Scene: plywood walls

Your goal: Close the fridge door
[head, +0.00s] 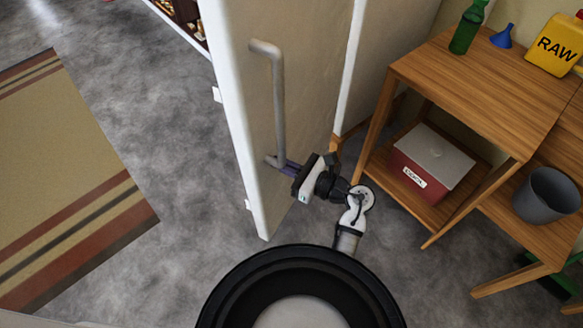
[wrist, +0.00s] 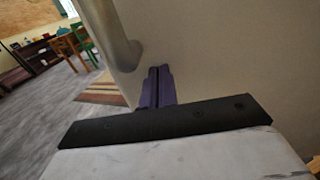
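The fridge door (head: 305,90) is a tall cream panel with white edges in the middle of the head view. A grey bar handle (head: 278,90) runs down its face near the left edge. How far the door stands open is hard to tell. My gripper (head: 279,164) is at the handle's lower end, with its fingers pointing toward the door. In the wrist view, the purple fingers (wrist: 157,86) lie together with no object visible between them. The door face (wrist: 220,50) fills the right side there, and the blurred handle (wrist: 122,45) is left of the fingers.
A wooden table (head: 480,85) stands close on the right, holding a green bottle (head: 468,28), blue funnel (head: 502,37) and yellow container (head: 557,45). A red box (head: 430,165) and grey bucket (head: 545,195) sit lower. Left are open grey floor (head: 160,110) and a striped rug (head: 70,180).

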